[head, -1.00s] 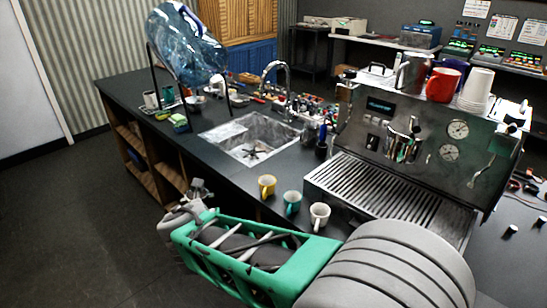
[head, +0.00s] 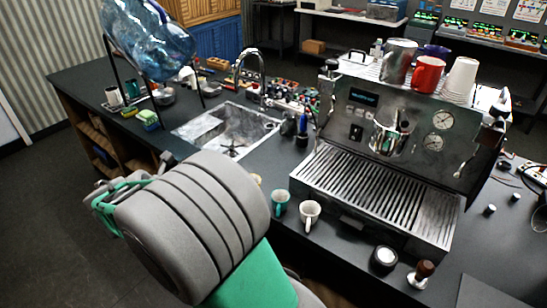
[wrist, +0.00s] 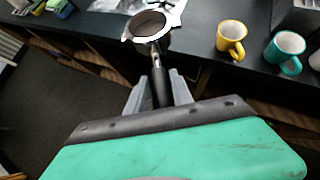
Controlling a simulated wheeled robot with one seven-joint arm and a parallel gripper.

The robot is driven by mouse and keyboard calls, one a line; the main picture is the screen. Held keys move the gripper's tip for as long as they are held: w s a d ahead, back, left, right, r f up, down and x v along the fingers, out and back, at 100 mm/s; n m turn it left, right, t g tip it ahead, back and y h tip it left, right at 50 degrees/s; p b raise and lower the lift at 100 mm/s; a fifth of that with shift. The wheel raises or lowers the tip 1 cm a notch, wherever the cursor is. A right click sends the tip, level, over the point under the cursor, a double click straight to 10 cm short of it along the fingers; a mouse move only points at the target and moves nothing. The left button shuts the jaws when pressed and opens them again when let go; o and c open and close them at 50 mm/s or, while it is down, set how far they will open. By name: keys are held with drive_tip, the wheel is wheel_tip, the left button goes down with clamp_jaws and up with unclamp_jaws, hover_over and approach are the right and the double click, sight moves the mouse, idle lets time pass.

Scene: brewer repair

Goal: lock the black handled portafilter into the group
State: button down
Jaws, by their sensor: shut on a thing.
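My gripper (wrist: 160,88) is shut on the black handle of the portafilter (wrist: 158,75) in the wrist view. The round metal basket end points away from me, above the counter's edge. In the head view my arm hides most of the gripper and portafilter. The espresso machine (head: 365,105) stands on the counter to the right, with a shiny metal group (head: 390,132) on its front above the slatted drip tray (head: 375,190). The portafilter is well to the left of the machine, apart from it.
A teal cup (head: 279,203) and a white cup (head: 309,213) stand left of the drip tray; a yellow cup (wrist: 230,38) is beside them. A wooden-handled tamper (head: 422,273) and a round black item (head: 384,259) sit in front. A sink (head: 228,130) lies behind my arm.

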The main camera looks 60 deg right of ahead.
drive_tip(key=s+d+r+m+g, duration=0.1)
drive_tip(key=s+d+m+g, duration=0.3)
drive_tip(key=s+d, duration=0.4)
drive_tip(key=s+d+r+m+g+y, duration=0.1)
drive_tip(key=s+d+m+g, duration=0.3)
drive_tip(key=s+d, duration=0.5)
drive_tip(key=s+d+r+m+g, duration=0.2)
drive_tip(key=s+d+m+g, duration=0.2)
drive_tip(key=s+d, duration=0.5)
drive_tip(key=shift+s+r+m, duration=0.1)
drive_tip(key=shift+s+m, duration=0.55)
drive_tip(key=shift+s, duration=1.15)
drive_tip(key=shift+s+m, duration=0.65)
drive_tip(key=shift+s, duration=1.1)
drive_tip(key=shift+s+d+r+p, duration=0.4)
drive_tip(key=shift+s+d+p, duration=0.15)
drive_tip(key=shift+p, duration=0.45)
drive_tip(key=s+d+p, duration=0.3)
drive_tip(key=shift+s+d, duration=0.25)
drive_tip(key=shift+s, duration=0.15)
drive_tip(key=shift+s+d+f+p, duration=0.2)
drive_tip(key=shift+s+d+p, duration=0.5)
drive_tip(key=shift+s+d, duration=0.05)
drive_tip(key=shift+w+a+r, duration=0.15)
drive_tip(key=shift+a+r, duration=0.05)
